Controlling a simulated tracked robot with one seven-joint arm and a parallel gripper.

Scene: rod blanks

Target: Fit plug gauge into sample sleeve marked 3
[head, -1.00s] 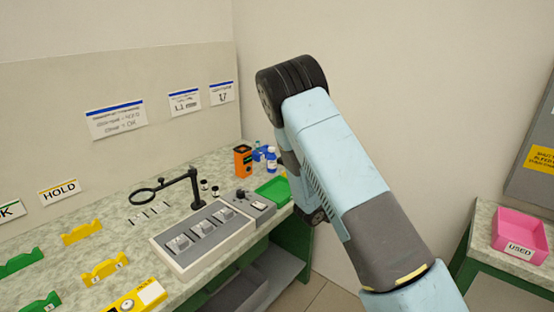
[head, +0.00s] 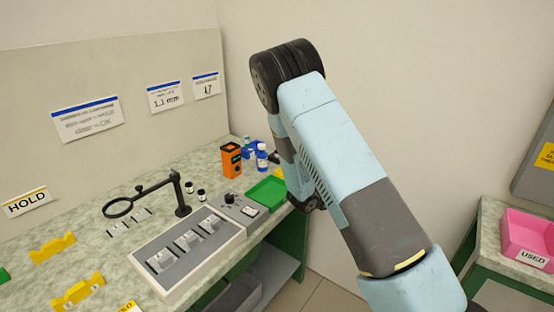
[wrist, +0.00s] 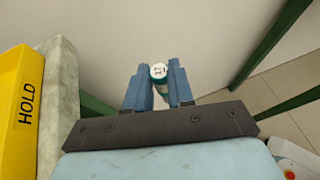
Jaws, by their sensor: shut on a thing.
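My gripper (wrist: 158,74) shows in the wrist view with its two blue fingers shut on the plug gauge (wrist: 158,72), a round piece with a white marked end and a green body. It is held off the bench over open floor. In the head view my gripper is hidden by my arm. Three grey blocks, which look like the sample sleeves (head: 187,240), sit in a row on the pale-rimmed tray (head: 150,282). Their markings are too small to read, so I cannot tell which is 3.
A magnifier on a stand (head: 118,207) rises behind the tray. A control box (head: 238,208), green tray (head: 267,193), orange device (head: 231,160) and blue bottles (head: 262,157) stand farther back. Yellow holders (head: 78,292) lie at left. A pink USED bin (head: 530,236) stands at right.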

